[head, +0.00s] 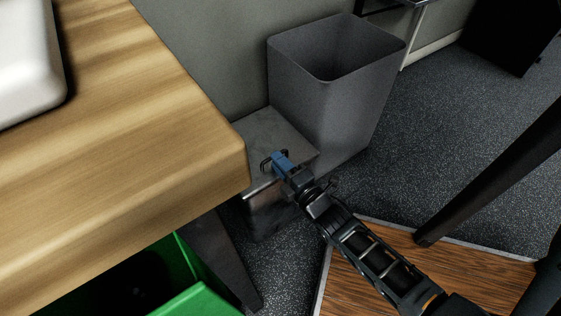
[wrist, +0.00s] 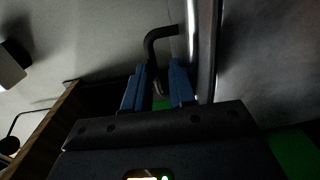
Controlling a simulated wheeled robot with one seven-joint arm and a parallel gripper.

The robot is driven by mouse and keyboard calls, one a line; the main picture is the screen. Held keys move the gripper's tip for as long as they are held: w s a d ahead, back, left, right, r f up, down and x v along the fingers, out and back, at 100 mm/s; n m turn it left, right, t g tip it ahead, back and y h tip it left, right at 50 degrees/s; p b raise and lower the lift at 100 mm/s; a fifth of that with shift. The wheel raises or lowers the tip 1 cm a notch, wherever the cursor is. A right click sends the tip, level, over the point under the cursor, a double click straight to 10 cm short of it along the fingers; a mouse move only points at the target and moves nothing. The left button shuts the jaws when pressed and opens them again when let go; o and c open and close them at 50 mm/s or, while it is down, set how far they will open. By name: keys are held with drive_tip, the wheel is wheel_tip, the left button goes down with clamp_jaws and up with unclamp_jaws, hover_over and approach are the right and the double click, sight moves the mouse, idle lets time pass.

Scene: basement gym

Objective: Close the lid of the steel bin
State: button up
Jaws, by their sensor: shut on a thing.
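The steel bin (head: 270,217) is a low metal box on the floor, between the wooden table and a tall grey bin. Its lid (head: 265,130) lies about level over the top; whether a small gap is left under its edge I cannot tell. A dark bent handle (head: 265,163) stands at the lid's near edge, and it shows in the wrist view (wrist: 152,45) beside the bright steel edge. My gripper (head: 279,159) has blue fingertips and is shut on this handle. In the wrist view the handle's lower end goes between the fingers (wrist: 158,87).
The tall open grey bin (head: 330,100) stands right behind the steel bin. The wooden table (head: 130,130) overhangs at the left, with a white object (head: 25,60) on it. A green container (head: 195,302) is below the table.

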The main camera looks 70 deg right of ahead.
drive_tip(key=shift+o, duration=0.3)
drive_tip(key=shift+s+a+f, duration=0.1)
drive_tip(key=shift+a+f, duration=0.05)
drive_tip(key=shift+f, duration=0.1)
drive_tip(key=p+v, duration=0.2)
drive_tip(key=v, duration=0.5)
drive_tip(key=shift+s+r, duration=0.2)
drive_tip(key=shift+a, duration=0.15)
drive_tip(key=s+a+r+m+y, duration=0.4)
drive_tip(key=a+r+m+y, duration=0.1)
drive_tip(key=a+r, duration=0.5)
drive_tip(key=s+a+r+m+y, duration=0.45)
drive_tip(key=a+r+y, duration=0.2)
drive_tip(key=r, duration=0.55)
wheel_tip(320, 180, up, 26)
drive_tip(key=m+p, duration=0.1)
drive_tip(key=p, duration=2.5)
drive_tip(key=shift+w+a+r+t+h, duration=0.2)
drive_tip(key=shift+w+a+t+h, duration=0.2)
drive_tip(key=shift+w+h, duration=0.1)
